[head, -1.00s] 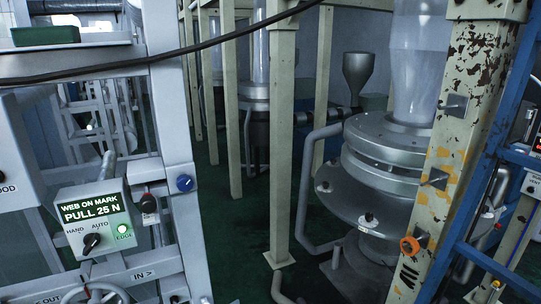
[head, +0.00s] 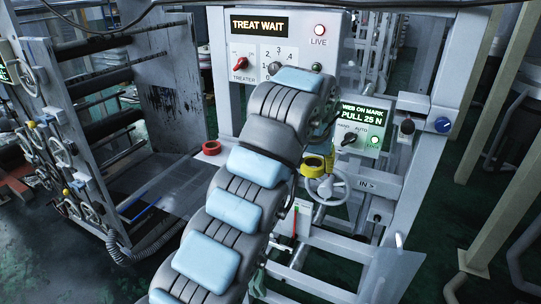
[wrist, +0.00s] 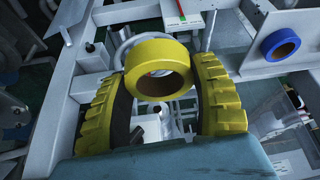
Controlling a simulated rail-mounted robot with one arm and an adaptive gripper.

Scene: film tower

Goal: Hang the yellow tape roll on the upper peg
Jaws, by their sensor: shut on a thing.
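The yellow tape roll (wrist: 141,84) is a thick ring between the fingertips of my gripper (wrist: 165,72) in the wrist view. The fingers have ribbed yellow pads and are shut on the roll's left and right sides. The roll's open hole faces the camera. In the head view my gripper (head: 318,166) is small, partly behind the arm, in front of the white machine frame; roll and yellow pads are hard to tell apart there.
A red ring (head: 211,147) sits on a ledge left of my arm. The control box (head: 360,126) and handwheel (head: 333,188) are close to the gripper. Posts stand at right.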

